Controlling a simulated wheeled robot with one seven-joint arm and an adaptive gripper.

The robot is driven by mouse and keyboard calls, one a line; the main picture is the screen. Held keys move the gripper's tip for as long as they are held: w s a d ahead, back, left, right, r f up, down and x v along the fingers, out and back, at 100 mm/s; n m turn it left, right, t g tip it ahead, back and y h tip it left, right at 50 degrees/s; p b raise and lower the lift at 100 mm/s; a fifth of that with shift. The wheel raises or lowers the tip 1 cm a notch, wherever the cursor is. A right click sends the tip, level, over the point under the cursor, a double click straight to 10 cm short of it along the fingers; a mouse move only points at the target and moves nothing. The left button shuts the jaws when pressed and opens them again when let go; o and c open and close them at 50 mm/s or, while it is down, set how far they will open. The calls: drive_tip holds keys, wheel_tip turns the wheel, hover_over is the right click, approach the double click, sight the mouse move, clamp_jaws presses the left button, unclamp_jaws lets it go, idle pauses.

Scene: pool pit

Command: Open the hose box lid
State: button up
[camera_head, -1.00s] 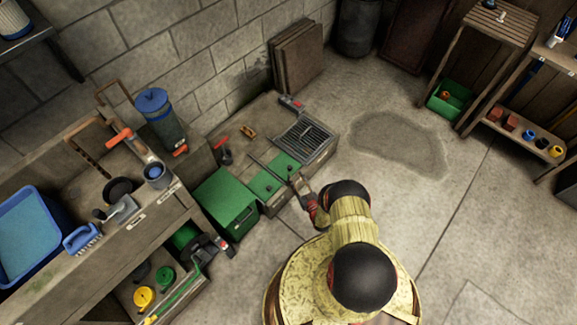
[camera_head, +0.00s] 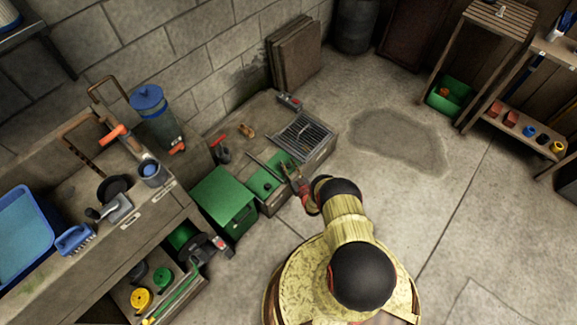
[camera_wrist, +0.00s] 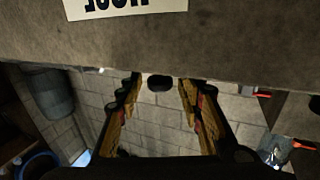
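A low box unit (camera_head: 272,206) stands against the wall in the head view, with green lids (camera_head: 262,186) bearing small dark knobs, beside a dark grate. In the wrist view a face with an upside-down label (camera_wrist: 125,5), apparently reading HOSE, fills the top. A dark knob (camera_wrist: 160,82) sticks out below its edge. My gripper (camera_wrist: 160,95) is open, with its fingers on either side of the knob and a gap on both sides. In the head view my gripper (camera_head: 294,179) is at the unit's front edge, over the lid nearer the grate, partly hiding it.
A green box (camera_head: 224,196) stands left of the unit. A red-handled tool (camera_head: 221,152) and the metal grate (camera_head: 304,137) are on the unit's top. A cluttered workbench (camera_head: 150,232) is at left. The floor to the right is free, with a damp patch (camera_head: 398,138).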

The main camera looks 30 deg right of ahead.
drive_tip(key=shift+c, duration=1.2)
clamp_jaws()
